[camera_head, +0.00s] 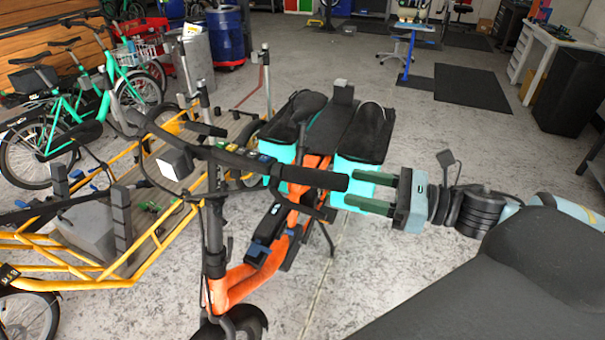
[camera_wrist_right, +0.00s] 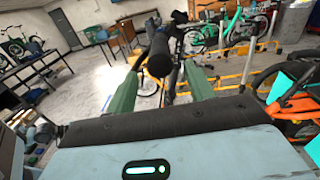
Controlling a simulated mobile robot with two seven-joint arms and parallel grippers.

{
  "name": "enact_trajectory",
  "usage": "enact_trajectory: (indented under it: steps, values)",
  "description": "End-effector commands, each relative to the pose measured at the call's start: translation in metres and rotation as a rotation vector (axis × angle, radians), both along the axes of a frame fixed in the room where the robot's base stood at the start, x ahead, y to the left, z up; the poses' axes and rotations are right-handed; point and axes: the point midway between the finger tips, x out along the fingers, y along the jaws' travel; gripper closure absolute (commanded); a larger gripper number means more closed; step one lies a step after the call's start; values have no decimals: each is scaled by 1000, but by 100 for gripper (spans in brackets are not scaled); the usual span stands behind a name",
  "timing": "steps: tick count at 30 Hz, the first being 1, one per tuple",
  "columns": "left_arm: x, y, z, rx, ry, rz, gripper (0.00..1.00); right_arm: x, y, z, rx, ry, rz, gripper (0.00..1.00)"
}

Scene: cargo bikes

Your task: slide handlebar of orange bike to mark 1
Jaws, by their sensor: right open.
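The orange bike (camera_head: 235,284) stands in the middle of the head view. Its black handlebar (camera_head: 232,160) runs across the top of a grey upright stem (camera_head: 214,240). Small coloured labels (camera_head: 266,158) sit along the bar; I cannot read a mark 1. My right gripper (camera_head: 349,187) is open at the right end of the bar, its two green fingers pointing at the black grip. In the right wrist view the round grip end (camera_wrist_right: 158,66) lies between the open fingers (camera_wrist_right: 161,73), and I cannot tell whether they touch it. My left gripper is not in view.
A yellow cargo bike frame (camera_head: 75,283) with a grey block (camera_head: 85,232) stands close on the left. Turquoise and black bags (camera_head: 357,170) hang at the orange bike's rear. Green bikes (camera_head: 60,120) stand at the back left. Floor at the back right is mostly clear.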

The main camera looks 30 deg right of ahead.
Motion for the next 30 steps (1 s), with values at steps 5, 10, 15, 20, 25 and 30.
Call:
enact_trajectory:
  steps: [5, 10, 15, 20, 25, 30]
  values:
    - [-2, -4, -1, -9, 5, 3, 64, 0, 0, 0, -2, -2, 1, 47]
    - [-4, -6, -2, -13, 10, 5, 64, 2, 2, 1, 0, -3, 1, 47]
    - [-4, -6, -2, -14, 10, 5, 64, 8, 7, 1, 2, -5, 1, 47]
    - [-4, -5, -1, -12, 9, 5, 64, 16, 14, 1, 1, -5, 1, 47]
    - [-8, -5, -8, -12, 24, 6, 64, 24, 22, -1, 0, 0, 1, 47]
    - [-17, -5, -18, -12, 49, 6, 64, 33, 30, -3, 0, 3, 1, 47]
